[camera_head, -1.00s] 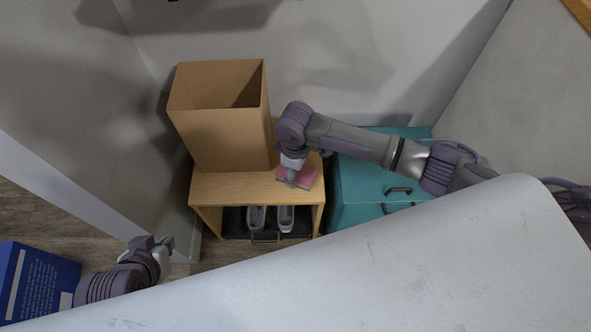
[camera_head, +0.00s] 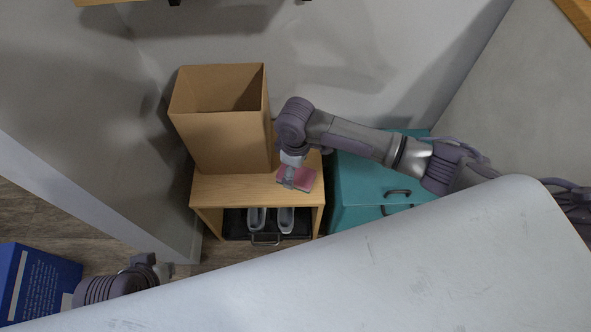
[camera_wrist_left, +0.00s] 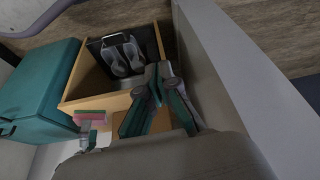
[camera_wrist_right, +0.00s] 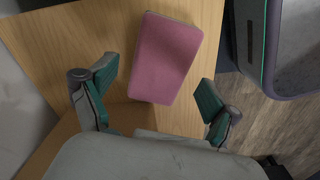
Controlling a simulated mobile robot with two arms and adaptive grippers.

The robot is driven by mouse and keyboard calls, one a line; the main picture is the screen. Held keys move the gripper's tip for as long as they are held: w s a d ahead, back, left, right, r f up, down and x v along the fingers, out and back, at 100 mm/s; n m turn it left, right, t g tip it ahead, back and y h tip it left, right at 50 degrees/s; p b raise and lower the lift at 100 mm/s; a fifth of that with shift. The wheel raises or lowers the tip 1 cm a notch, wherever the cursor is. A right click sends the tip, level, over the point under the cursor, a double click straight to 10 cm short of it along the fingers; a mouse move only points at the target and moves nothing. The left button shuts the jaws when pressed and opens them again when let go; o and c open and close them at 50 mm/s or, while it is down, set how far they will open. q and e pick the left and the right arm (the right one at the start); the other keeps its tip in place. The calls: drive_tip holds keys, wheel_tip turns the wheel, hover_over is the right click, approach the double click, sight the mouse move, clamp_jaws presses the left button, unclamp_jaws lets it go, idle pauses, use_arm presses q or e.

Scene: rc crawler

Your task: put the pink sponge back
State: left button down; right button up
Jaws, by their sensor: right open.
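The pink sponge (camera_head: 303,177) is on the right part of the wooden shelf unit's top (camera_head: 238,190). In the right wrist view the sponge (camera_wrist_right: 166,57) appears flat, its near end reaching between my fingertips. My right gripper (camera_head: 294,180) is open over it; in its wrist view the fingers (camera_wrist_right: 158,80) stand wide apart, with gaps to the sponge. The sponge (camera_wrist_left: 92,117) also shows in the left wrist view. My left gripper (camera_head: 152,266) is away at lower left, empty; its fingertips (camera_wrist_left: 160,70) come together in its wrist view.
An open brown box (camera_head: 225,135) stands on the unit, left of the sponge. Grey shoes (camera_head: 286,219) sit on a dark tray (camera_head: 236,230) below. A teal cabinet (camera_head: 365,185) adjoins the right side. A blue box (camera_head: 40,280) is at lower left.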

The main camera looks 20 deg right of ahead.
wheel_tip(320, 180, up, 6)
drive_tip(key=shift+r+p, duration=0.25)
drive_tip(key=shift+p, duration=0.8)
drive_tip(key=s+a+m+t+y, duration=0.25)
drive_tip(key=s+a, duration=0.25)
drive_tip(key=s, duration=0.4)
use_arm(q)
drive_tip(key=shift+s+a+f+g+p, duration=0.1)
drive_tip(key=shift+f+g+p, duration=0.3)
drive_tip(key=shift+f, duration=0.35)
use_arm(e)
drive_tip(key=s+d+m+h, duration=0.2)
drive_tip(key=s+d+m, duration=0.4)
drive_tip(key=s+d, duration=0.3)
drive_tip(key=d+t, duration=0.1)
drive_tip(key=d, duration=0.2)
drive_tip(key=shift+s+d, duration=0.25)
drive_tip(key=shift+s, duration=0.05)
drive_tip(key=shift+f, duration=0.15)
